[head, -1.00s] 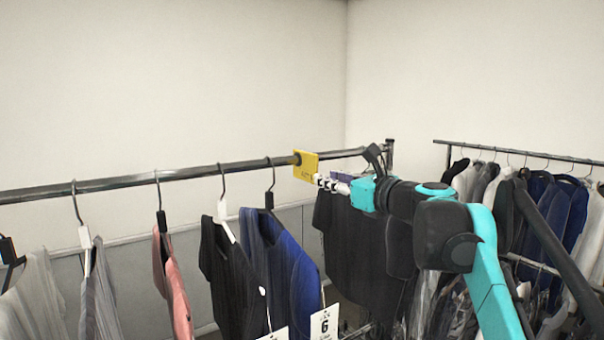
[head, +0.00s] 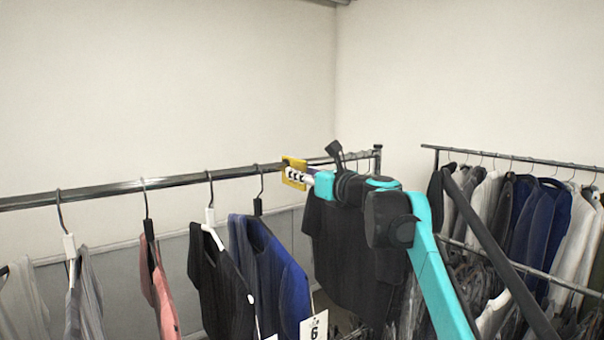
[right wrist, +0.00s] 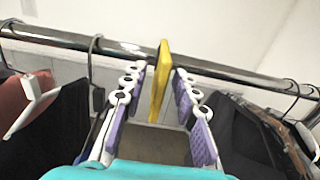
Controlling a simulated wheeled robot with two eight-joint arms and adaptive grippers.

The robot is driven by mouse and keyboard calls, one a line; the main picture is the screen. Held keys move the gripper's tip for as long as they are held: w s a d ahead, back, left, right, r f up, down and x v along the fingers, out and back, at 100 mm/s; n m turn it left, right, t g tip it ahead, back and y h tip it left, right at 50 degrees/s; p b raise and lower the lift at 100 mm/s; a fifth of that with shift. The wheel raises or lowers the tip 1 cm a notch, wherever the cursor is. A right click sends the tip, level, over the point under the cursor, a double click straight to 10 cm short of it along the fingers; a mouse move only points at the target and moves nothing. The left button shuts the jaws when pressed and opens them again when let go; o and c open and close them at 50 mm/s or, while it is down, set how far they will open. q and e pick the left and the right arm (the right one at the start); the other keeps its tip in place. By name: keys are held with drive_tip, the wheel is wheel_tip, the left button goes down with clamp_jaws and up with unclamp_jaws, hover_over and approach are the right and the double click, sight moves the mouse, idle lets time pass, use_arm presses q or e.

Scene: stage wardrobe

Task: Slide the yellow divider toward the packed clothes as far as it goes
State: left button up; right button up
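The yellow divider (head: 293,171) hangs upright on the metal rail (head: 120,187). In the right wrist view the divider (right wrist: 161,75) shows nearly edge-on between the fingers. My right gripper (right wrist: 160,85) is open around it, one purple-padded finger on each side, with visible gaps to both. It also shows in the head view (head: 302,176), at the divider. Dark packed clothes (head: 340,245) hang close together to the right of the divider, partly hidden by my arm. My left gripper is in neither current view.
Left of the divider hang a blue garment (head: 270,265), a black shirt (head: 220,280), a pink garment (head: 160,295) and grey ones, spaced apart. The rail's end post (head: 378,162) is beyond the packed clothes. A second full rack (head: 520,215) stands at the right.

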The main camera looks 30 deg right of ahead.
clamp_jaws()
drive_tip(key=w+d+p, duration=0.1)
drive_tip(key=d+p, duration=0.4)
drive_tip(key=d, duration=1.1)
drive_tip(key=shift+p, duration=0.4)
drive_tip(key=shift+w+d, duration=0.1)
drive_tip(key=shift+d, duration=0.05)
drive_tip(key=shift+c, duration=0.4)
unclamp_jaws()
drive_tip(key=shift+o, duration=1)
drive_tip(key=shift+w+d, duration=0.1)
drive_tip(key=shift+d, duration=0.1)
